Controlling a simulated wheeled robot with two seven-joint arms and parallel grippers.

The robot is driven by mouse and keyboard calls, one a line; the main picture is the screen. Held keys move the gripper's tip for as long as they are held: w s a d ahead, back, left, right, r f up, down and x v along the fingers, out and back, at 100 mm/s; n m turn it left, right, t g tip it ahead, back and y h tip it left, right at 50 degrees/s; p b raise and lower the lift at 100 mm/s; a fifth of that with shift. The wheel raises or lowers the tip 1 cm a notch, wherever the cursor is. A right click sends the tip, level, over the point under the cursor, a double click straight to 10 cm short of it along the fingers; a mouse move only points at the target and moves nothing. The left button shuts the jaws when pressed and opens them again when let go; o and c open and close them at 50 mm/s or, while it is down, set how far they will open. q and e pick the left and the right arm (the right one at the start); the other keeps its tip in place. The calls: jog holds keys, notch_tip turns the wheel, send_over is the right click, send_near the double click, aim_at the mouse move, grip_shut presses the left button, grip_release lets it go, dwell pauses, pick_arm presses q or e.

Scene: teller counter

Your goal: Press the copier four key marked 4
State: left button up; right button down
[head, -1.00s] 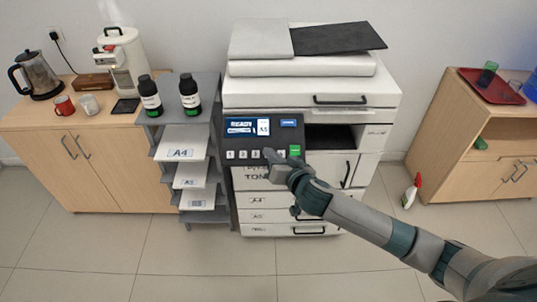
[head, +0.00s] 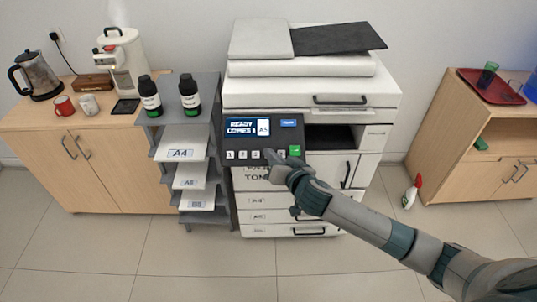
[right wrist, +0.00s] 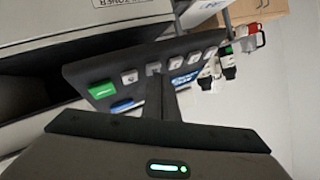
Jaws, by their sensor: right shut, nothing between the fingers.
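The copier (head: 310,95) stands against the wall, with a dark tilted control panel (head: 238,137) at its front left. A row of small light keys runs along the panel, from the 1 key (head: 230,155) to a green key (head: 295,150). My right gripper (head: 269,155) is shut and empty, its tip at the fourth key from the left, which it partly hides. In the right wrist view the finger (right wrist: 158,98) overlaps that key (right wrist: 153,69). I cannot tell whether it touches. The screen (head: 246,127) shows READY and a copies line. My left gripper is out of view.
A grey paper rack (head: 212,90) with two dark bottles stands left of the copier, beside a wooden cabinet (head: 110,160) with a kettle and mugs. A second cabinet (head: 440,130) is at right. A spray bottle (head: 411,192) stands on the floor.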

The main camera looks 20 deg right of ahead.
jog(key=shift+f, duration=0.15)
dwell(0.5)
jog(key=shift+s+a+r+p, duration=0.15)
jog(key=shift+s+r+p, duration=0.25)
jog(key=shift+r+p, duration=0.35)
jog(key=s+r+p, duration=0.1)
jog(key=r+p, duration=0.2)
jog(key=s+r+p, duration=0.1)
jog(key=shift+s+a+r, duration=0.15)
jog(key=shift+s+a, duration=0.15)
jog(key=shift+a, duration=0.05)
dwell(0.9)
